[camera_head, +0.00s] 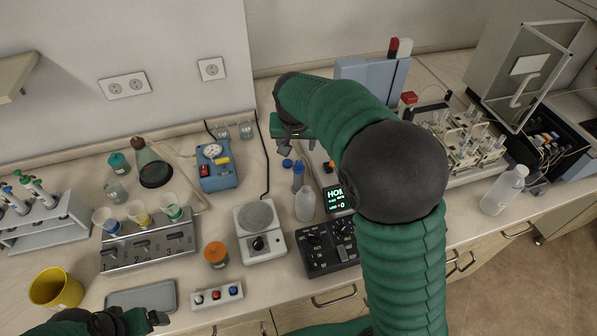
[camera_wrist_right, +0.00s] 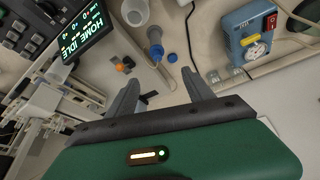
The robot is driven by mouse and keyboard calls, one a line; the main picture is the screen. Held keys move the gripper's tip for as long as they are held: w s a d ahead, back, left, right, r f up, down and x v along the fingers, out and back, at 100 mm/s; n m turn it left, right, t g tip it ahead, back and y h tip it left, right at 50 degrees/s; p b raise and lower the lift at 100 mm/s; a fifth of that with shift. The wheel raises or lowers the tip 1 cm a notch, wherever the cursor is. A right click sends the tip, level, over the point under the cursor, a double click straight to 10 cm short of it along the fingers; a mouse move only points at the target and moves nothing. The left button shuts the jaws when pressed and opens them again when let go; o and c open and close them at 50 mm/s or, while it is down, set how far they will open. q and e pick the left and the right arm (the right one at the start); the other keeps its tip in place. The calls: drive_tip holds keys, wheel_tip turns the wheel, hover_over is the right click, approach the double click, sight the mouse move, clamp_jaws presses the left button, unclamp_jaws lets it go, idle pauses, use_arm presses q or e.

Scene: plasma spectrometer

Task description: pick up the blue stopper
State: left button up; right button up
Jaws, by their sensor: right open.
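A blue device with a gauge (camera_head: 216,167) stands to the left, and a display reading HOME (camera_head: 338,198) to the right. A tube curves near the stopper in the wrist view.

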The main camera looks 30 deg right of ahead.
drive_tip(key=p, duration=0.1)
approach(299, 162)
drive_tip(key=a+x, duration=0.1)
drive_tip(key=x, duration=0.4)
drive_tip(key=p+x, duration=0.1)
drive_tip(key=x, duration=0.1)
drive_tip(key=d+x, duration=0.1)
drive_tip(key=x, duration=0.1)
drive_tip(key=shift+f+p, duration=0.2)
drive_tip(key=shift+p, duration=0.2)
drive_tip(key=shift+w+d+f, duration=0.1)
drive_tip(key=shift+f, duration=0.25)
drive_tip(key=shift+w+f, duration=0.15)
clamp_jaws()
